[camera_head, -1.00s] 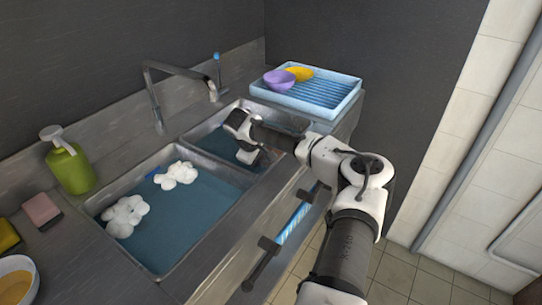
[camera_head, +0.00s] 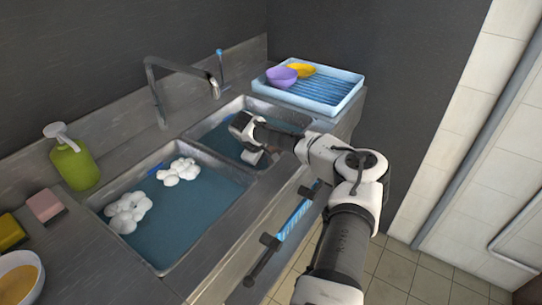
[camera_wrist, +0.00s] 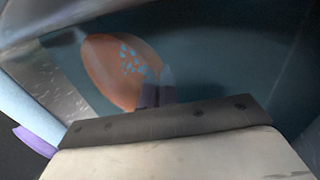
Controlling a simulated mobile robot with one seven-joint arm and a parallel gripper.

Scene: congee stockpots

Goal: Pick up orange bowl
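An orange bowl (camera_wrist: 118,70) shows in the wrist view, at the upper left of centre, tilted in the dark blue water of a basin. Small pale patches show on its surface.
A blue rack (camera_head: 335,98) with a purple bowl (camera_head: 281,76) and a yellow bowl (camera_head: 302,70) stands behind the basin. The near basin (camera_head: 185,215) holds water and white foam. A faucet (camera_head: 156,95) and green soap bottle (camera_head: 74,165) stand along the back.

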